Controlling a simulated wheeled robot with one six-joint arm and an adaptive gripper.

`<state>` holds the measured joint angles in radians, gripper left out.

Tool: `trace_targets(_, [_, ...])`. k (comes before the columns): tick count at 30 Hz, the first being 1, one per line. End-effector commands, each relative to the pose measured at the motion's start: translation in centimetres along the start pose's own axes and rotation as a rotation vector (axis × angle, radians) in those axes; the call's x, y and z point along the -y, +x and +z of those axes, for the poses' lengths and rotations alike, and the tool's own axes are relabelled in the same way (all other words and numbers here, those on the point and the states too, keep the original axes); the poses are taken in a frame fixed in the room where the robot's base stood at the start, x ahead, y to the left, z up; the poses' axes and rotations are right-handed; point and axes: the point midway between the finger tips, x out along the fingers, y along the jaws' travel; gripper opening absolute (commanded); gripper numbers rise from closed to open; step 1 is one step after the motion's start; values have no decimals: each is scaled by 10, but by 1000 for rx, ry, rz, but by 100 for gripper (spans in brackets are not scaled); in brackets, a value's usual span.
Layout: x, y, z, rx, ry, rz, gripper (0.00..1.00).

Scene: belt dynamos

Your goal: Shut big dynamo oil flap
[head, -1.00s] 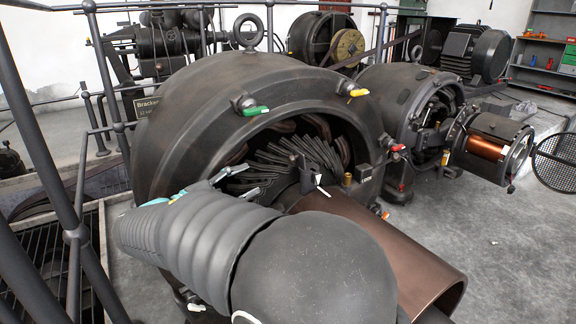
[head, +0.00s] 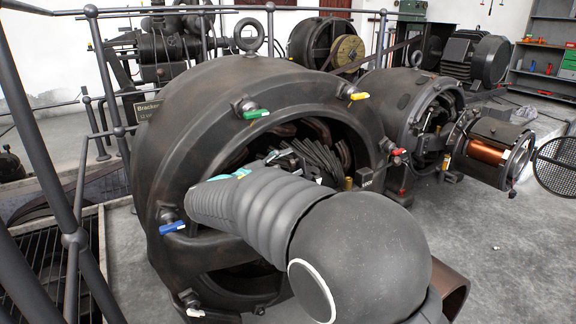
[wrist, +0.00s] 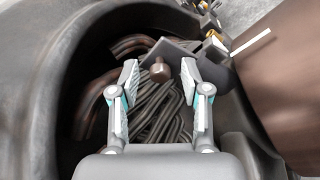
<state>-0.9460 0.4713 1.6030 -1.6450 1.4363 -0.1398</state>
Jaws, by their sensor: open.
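The big dynamo (head: 200,110) fills the middle of the head view, its round front opening partly hidden by my arm. My gripper (wrist: 160,80) is open inside this opening in the wrist view, with its two pads spread apart. A small brownish knob (wrist: 160,72) shows between the fingertips, with visible gaps to both pads. A dark flat plate (wrist: 192,52) lies beside the knob and sticks out to the right. It may be the oil flap, but I cannot tell for sure. In the head view, my arm hides this spot.
Dark bundled windings (wrist: 158,115) lie behind my fingers. A brown cylinder (wrist: 275,85) with a white pointer (wrist: 250,42) is close on the right. Coloured handles, green (head: 257,114), yellow (head: 359,96) and blue (head: 173,227), sit on the dynamo's rim.

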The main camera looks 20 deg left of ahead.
Motion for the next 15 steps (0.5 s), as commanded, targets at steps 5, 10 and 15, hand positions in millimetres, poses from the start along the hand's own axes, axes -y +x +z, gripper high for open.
trace_targets(5, [0,3,0,1,0,0,47])
trace_targets(10, [0,2,0,0,0,0,39])
trace_targets(15, [0,2,0,0,0,0,0])
